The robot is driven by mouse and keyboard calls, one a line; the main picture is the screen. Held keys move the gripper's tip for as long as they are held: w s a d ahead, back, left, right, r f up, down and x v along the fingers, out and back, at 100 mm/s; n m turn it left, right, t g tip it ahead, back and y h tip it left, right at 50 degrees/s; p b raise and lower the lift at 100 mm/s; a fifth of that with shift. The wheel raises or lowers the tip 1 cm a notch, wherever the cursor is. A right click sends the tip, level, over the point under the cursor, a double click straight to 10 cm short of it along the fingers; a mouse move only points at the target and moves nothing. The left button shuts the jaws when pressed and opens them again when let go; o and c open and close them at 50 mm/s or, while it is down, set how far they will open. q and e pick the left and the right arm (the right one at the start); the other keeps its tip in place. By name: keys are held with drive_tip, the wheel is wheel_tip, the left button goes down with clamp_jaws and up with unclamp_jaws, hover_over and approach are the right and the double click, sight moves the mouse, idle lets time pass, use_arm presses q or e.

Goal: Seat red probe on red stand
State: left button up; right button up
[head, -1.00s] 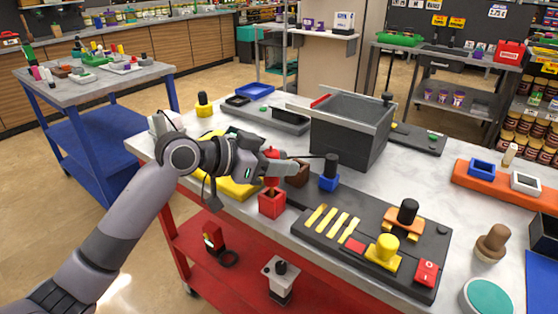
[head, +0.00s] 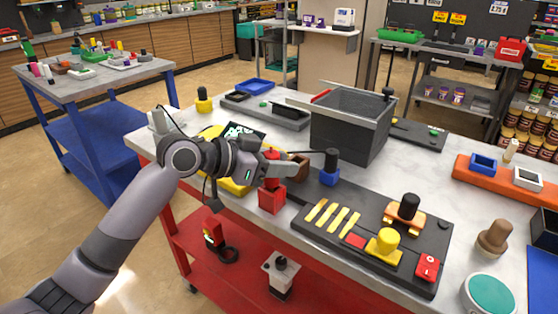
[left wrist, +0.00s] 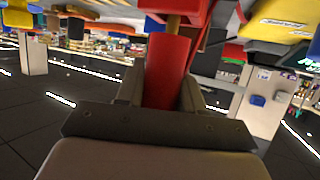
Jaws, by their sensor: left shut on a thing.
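My left gripper (head: 280,168) is shut on the red probe (head: 272,155) above the front edge of the table. The red stand (head: 271,200), a small red block, is directly below the probe. In the head view the probe's lower end meets the stand's top. In the left wrist view the red probe (left wrist: 168,72) is between the fingers, and a short brownish shaft shows between it and the red stand (left wrist: 178,5) at the top of the picture. How deep the shaft sits in the stand is hidden. My right gripper is out of view.
A blue stand with a black-topped probe (head: 330,166) and a brown block (head: 299,167) are close to the gripper. A grey bin (head: 347,128) stands behind. A dark panel with yellow strips (head: 365,240) lies to the right. A yellow case (head: 232,185) is at left.

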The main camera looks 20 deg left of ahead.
use_arm(q)
drive_tip(key=shift+f, duration=0.45)
idle(0.4)
drive_tip(key=o, duration=1.1)
drive_tip(key=shift+r, duration=0.1)
wheel_tip(320, 180, up, 9)
drive_tip(key=p, duration=0.6)
drive_tip(key=shift+p, duration=0.4)
